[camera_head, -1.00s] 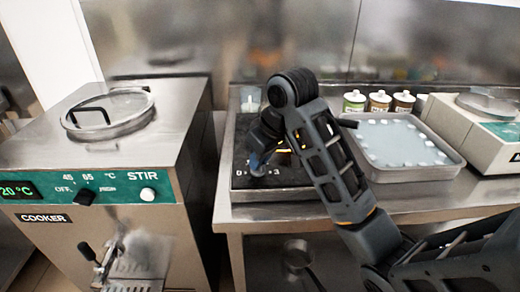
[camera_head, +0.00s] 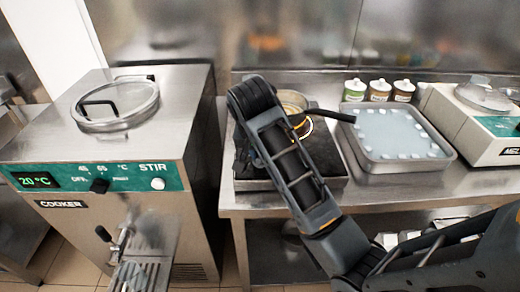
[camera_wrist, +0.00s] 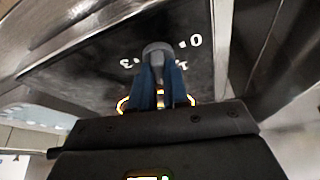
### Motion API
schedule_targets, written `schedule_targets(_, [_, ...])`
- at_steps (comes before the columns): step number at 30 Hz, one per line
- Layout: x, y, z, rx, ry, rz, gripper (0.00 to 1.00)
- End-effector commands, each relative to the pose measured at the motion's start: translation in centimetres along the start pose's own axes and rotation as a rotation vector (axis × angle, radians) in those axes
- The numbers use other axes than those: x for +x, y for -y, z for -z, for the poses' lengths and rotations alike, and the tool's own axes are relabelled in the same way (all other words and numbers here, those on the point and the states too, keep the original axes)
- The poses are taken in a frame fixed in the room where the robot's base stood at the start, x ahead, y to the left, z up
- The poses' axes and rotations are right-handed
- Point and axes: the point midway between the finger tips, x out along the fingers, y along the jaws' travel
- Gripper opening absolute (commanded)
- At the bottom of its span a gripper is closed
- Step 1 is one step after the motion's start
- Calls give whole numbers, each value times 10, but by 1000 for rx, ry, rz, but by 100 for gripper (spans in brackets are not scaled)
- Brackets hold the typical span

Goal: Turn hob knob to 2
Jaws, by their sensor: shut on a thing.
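The black hob (camera_head: 243,165) sits on the steel counter, with a pan (camera_head: 292,103) on it whose dark handle points right. An orange ring glows around the pan's base. In the head view my arm covers the hob's front, so the knob and my gripper are hidden there. In the wrist view the grey round knob (camera_wrist: 157,48) stands between the blue fingers of my gripper (camera_wrist: 159,68), which is shut on it. White digits ring the knob; the 0 and the 3 show, and others are partly hidden. The knob's exact setting cannot be read.
A cooker (camera_head: 170,100) with a lid and a green panel reading 20 °C stands left. A metal tray (camera_head: 405,165) of pale liquid lies right of the hob, with three jars (camera_head: 380,90) behind it. A white machine (camera_head: 470,125) stands at the far right.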

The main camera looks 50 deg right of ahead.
Motion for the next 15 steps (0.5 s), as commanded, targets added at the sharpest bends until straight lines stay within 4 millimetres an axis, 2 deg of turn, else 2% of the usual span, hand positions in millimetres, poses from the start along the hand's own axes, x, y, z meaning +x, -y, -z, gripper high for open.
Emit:
schedule_targets(7, [0,2,0,160,0,-67,0])
schedule_targets(15, [0,2,1,260,-1,-106,0])
